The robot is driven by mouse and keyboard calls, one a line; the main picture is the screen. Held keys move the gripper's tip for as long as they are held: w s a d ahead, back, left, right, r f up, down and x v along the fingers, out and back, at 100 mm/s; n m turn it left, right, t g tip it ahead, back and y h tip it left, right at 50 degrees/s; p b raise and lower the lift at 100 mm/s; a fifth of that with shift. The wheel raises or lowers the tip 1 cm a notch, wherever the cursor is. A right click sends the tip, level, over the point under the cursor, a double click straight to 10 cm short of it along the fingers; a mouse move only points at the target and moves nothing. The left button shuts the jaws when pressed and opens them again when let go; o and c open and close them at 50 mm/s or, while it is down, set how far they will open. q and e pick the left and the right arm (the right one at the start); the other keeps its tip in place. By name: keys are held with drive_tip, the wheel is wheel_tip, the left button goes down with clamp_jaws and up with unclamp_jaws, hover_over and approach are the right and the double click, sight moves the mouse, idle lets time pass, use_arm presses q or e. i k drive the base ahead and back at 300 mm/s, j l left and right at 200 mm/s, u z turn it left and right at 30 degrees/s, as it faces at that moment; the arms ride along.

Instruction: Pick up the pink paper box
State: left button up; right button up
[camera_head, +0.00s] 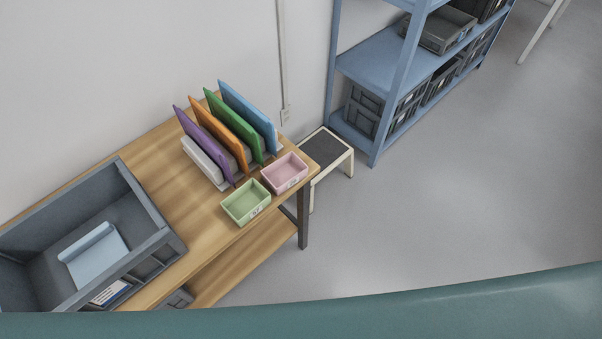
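The pink paper box (285,174) is a small open-topped tray near the right end of the wooden table (172,192). It looks empty and has a small label on its front side. A green box (246,203) of similar shape sits beside it, to the lower left. Neither of my grippers is in view.
Colored folders (243,127) stand in a rack behind the boxes. A large grey crate (152,244) holds a light blue item at the left. A stool (327,151) stands beyond the table's right end, before a blue shelf (380,62). The floor at right is clear.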

sight(285, 172)
drive_tip(key=u, duration=0.65)
drive_tip(key=l+u, duration=0.75)
drive_tip(key=l, duration=0.2)
drive_tip(key=l+u, duration=0.35)
drive_tip(key=l, duration=0.1)
